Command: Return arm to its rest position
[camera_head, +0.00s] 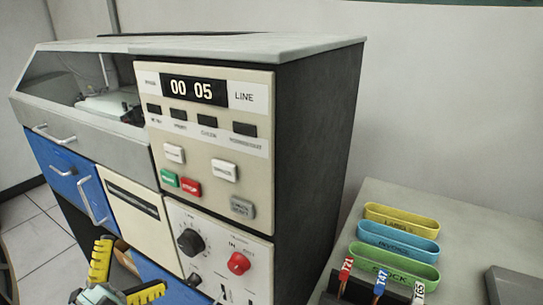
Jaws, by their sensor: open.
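My gripper (133,264) shows at the bottom left, in front of the blue and cream lower front of the machine. Its two yellow ribbed fingers are spread apart, and I see nothing held between them. Most of my arm is out of the frame. The punch card machine (320,130) fills the left and middle, with a panel (215,150) whose display reads 00 05. I cannot tell whether the fingers touch the machine.
A grey table at the right carries yellow (401,219), blue (397,240) and green (393,265) oval trays. A dark flat object (515,285) lies at the right edge.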

